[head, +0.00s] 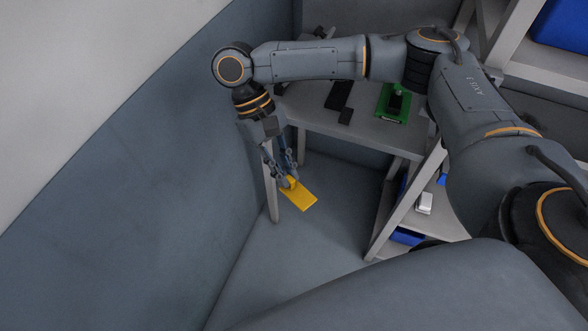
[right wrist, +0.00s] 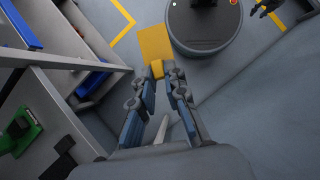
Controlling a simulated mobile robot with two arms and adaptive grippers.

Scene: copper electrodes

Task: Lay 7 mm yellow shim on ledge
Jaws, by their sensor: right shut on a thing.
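The yellow shim (head: 298,199) is a flat plate with a small raised yellow block. My right gripper (head: 289,181) is shut on that block and holds the shim clear of the grey bench, with the floor below it. In the right wrist view, the shim (right wrist: 156,42) extends beyond the fingertips of the right gripper (right wrist: 159,74). What looks like part of my left gripper (right wrist: 264,8) shows at the upper right edge there, too small to read. I cannot tell which surface is the ledge.
The grey bench (head: 358,130) carries a green-based device (head: 393,104) and dark flat pieces (head: 339,95). A shelf unit with blue bins (head: 408,236) and a pale object (head: 424,203) stands right of the shim. A blue-grey wall (head: 130,170) is close on the left.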

